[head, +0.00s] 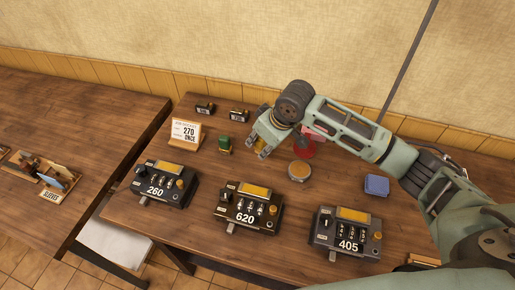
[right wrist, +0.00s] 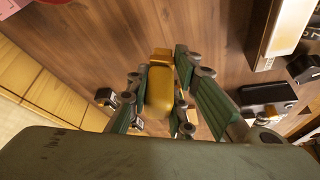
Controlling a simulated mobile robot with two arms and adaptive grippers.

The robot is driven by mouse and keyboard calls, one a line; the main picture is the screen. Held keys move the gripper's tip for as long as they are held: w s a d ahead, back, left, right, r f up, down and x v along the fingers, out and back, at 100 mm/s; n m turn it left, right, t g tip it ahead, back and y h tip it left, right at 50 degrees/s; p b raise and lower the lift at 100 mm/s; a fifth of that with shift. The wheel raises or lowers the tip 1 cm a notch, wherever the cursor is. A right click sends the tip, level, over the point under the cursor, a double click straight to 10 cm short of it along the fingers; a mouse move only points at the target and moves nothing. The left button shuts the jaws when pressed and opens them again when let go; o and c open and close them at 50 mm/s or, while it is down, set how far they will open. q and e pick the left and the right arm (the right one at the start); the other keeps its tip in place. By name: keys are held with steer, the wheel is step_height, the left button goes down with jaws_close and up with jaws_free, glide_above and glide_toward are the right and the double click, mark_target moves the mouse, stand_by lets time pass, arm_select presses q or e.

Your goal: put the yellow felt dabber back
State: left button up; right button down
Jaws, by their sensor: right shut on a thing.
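The yellow felt dabber (head: 263,152) is in my right gripper (head: 260,142), held at the back middle of the table. In the right wrist view the dabber (right wrist: 160,88) is a rounded yellow block with a darker orange end, between the green fingers of the gripper (right wrist: 160,85). The fingers are shut on its sides. I cannot tell whether its lower end touches the table. A green block with a yellowish part (head: 224,144) stands to the left of the gripper. My left gripper is not in view.
Three black devices marked 260 (head: 157,190), 620 (head: 246,214) and 405 (head: 347,238) line the front. A sign (head: 185,132) reads 270 ONCE. A round tin (head: 299,171), a red object (head: 304,150) and a blue block (head: 376,185) stand right of the gripper.

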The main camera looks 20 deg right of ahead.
mark_target(258, 152)
steer(key=shift+w+a+f, duration=0.3)
steer(key=shift+w+f, duration=0.1)
steer(key=shift+w, duration=0.3)
step_height(258, 152, down, 4)
steer(key=shift+r+p, duration=0.1)
steer(key=shift+p, duration=0.7)
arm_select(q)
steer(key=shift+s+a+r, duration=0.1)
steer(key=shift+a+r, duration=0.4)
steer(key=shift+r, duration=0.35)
arm_select(e)
steer(key=shift+f, duration=0.2)
steer(key=shift+f, duration=0.15)
steer(key=c, duration=1.6)
jaws_free()
steer(key=shift+o, duration=0.2)
